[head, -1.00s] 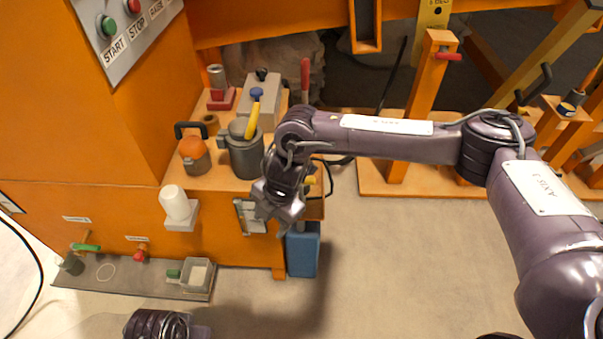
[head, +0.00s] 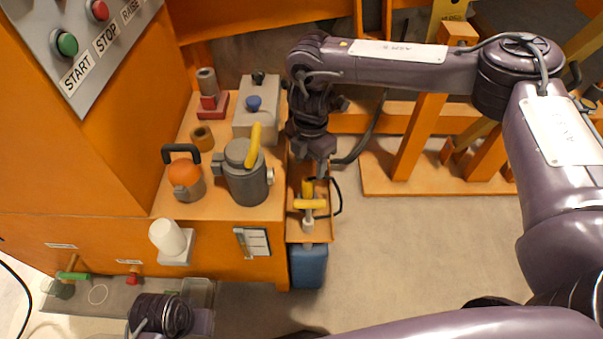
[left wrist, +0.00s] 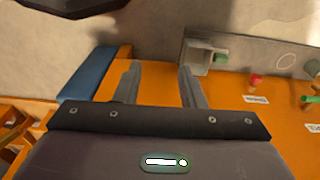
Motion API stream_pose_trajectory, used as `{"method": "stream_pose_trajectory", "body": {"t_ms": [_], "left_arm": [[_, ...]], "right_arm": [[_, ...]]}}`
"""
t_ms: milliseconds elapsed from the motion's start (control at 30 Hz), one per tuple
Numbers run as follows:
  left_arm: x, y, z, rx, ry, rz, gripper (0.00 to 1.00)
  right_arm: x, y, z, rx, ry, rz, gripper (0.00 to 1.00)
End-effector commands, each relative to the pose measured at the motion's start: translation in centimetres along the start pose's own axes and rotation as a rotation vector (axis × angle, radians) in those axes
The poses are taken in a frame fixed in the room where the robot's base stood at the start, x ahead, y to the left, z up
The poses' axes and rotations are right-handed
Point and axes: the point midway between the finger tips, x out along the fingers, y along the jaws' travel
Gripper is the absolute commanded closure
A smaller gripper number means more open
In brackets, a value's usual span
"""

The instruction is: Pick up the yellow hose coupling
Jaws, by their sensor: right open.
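A small orange tray (head: 322,236) on the cabinet's right side holds a yellow piece (head: 307,187) and, in front of it, a yellow T-shaped handle (head: 310,204) on a grey stem. The yellow piece, beside a black hose, looks like the coupling, but my right gripper and the handle partly hide it. My right gripper (head: 320,170) is open and points down just behind and above it, apart from it as far as I can tell. My left gripper (left wrist: 160,82) is open and empty in the left wrist view, over the orange cabinet front.
A grey pot (head: 246,183) with a yellow lever, an orange-topped jar (head: 186,178) and a grey box (head: 258,118) crowd the cabinet top left of the tray. A blue canister (head: 308,266) stands below the tray. Orange posts (head: 420,135) rise to the right.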

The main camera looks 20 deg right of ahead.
Motion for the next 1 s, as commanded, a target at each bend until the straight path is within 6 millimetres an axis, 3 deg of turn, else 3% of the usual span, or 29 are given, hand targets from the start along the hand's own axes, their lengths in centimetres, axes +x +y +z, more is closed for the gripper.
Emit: {"method": "stream_pose_trajectory", "body": {"t_ms": [167, 633, 967, 1000], "left_arm": [[-0.1, 0.1, 0.0, 0.002, 0.004, 0.001, 0.64], [0.1, 0.9, -0.7, 0.024, 0.062, 0.014, 0.64], [0.1, 1.1, -0.8, 0.028, 0.073, 0.017, 0.64], [0.1, 1.1, -0.8, 0.028, 0.073, 0.017, 0.64]], "right_arm": [[1.0, 0.0, -0.1, -0.001, 0.001, -0.001, 0.48], [7.2, -0.4, -0.5, -0.001, 0.0, -0.001, 0.48], [7.8, -0.4, -0.5, 0.0, 0.0, 0.0, 0.48], [7.8, -0.4, -0.5, 0.0, 0.0, 0.0, 0.52]]}}
